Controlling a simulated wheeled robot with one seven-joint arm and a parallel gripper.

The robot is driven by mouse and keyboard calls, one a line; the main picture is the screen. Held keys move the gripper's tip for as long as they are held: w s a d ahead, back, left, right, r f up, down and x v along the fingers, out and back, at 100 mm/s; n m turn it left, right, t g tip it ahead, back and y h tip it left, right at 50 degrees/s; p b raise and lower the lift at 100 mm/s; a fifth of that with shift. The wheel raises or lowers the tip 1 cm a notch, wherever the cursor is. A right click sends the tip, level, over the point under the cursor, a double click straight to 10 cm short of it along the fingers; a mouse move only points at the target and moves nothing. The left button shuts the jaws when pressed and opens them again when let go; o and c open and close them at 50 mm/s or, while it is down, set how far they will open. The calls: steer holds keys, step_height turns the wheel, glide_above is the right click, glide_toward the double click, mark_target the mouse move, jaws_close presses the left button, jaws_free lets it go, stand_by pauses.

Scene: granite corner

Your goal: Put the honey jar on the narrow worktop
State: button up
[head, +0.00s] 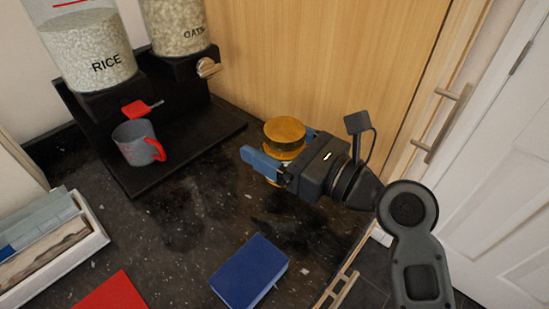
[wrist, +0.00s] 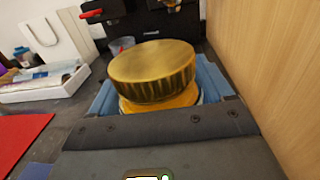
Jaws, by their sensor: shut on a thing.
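The honey jar (head: 285,133) has a gold lid and amber contents. It is upright between the blue fingers of my gripper (head: 279,163), at the right side of the dark speckled worktop (head: 205,205), near the wooden panel. In the wrist view its gold lid (wrist: 152,70) fills the middle, with a blue finger on each side. My gripper is shut on the jar. The jar's base is mostly hidden by the near finger, so I cannot tell whether it touches the worktop.
A black dispenser stand (head: 200,150) with rice and oats containers holds a grey mug (head: 133,143) with a red handle. A blue book (head: 249,271), a red item (head: 112,293) and a white tray (head: 90,243) lie nearer. The wooden panel (head: 320,60) rises behind the jar.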

steer(key=shift+f+b, duration=0.3)
steer(key=shift+f, duration=1.5)
steer(key=shift+f, duration=0.1)
steer(key=o, duration=1.5)
steer(key=shift+f, duration=0.1)
steer(key=v, duration=1.2)
steer(key=shift+b, duration=0.3)
